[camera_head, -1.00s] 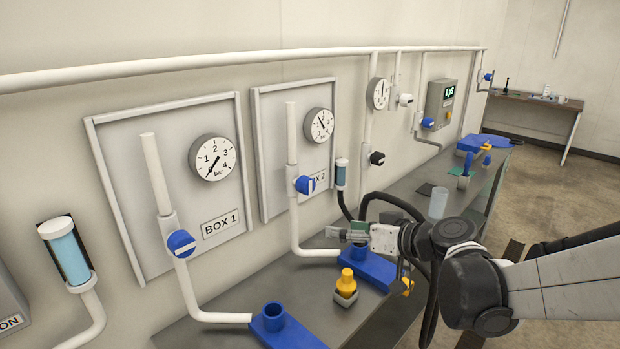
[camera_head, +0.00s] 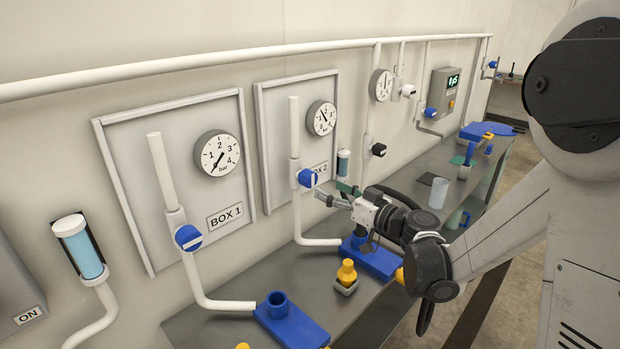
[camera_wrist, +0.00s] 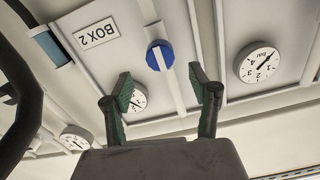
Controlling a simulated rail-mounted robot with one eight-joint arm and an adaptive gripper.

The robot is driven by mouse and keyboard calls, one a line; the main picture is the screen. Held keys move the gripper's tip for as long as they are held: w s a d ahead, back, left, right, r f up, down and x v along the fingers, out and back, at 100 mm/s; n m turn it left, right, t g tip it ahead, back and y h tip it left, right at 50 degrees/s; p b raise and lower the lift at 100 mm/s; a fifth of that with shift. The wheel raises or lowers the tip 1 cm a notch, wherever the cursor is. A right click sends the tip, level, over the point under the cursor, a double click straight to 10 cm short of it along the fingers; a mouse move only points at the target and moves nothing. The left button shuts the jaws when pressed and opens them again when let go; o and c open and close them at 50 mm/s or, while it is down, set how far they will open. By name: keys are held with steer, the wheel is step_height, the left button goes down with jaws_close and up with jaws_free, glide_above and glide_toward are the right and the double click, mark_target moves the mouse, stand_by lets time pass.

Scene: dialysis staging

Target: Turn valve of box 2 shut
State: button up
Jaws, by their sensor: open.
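The box 2 valve is a blue round knob (camera_head: 305,178) on a white vertical pipe, beside the BOX 2 label (camera_head: 319,170). In the wrist view the valve knob (camera_wrist: 154,57) carries a white stripe that runs roughly along the pipe. My gripper (camera_head: 331,192) is open and empty, just to the right of and slightly below the knob in the head view. In the wrist view its two green-padded fingers (camera_wrist: 160,84) stand apart, with the knob between and beyond their tips; they do not appear to touch it. The box 2 gauge (camera_wrist: 138,99) is partly hidden by a finger.
The box 1 valve (camera_head: 188,238) and gauge (camera_head: 218,153) are to the left. Blue holders (camera_head: 295,330) and a yellow-topped item (camera_head: 347,273) stand on the grey bench. A clear cup (camera_head: 438,193) stands farther right.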

mark_target(313, 181)
steer(key=p+x, duration=0.1)
steer(key=x, duration=0.7)
steer(key=shift+a, duration=0.1)
steer(key=shift+c, duration=0.4)
steer(key=c, duration=1.1)
steer(key=shift+f, duration=0.1)
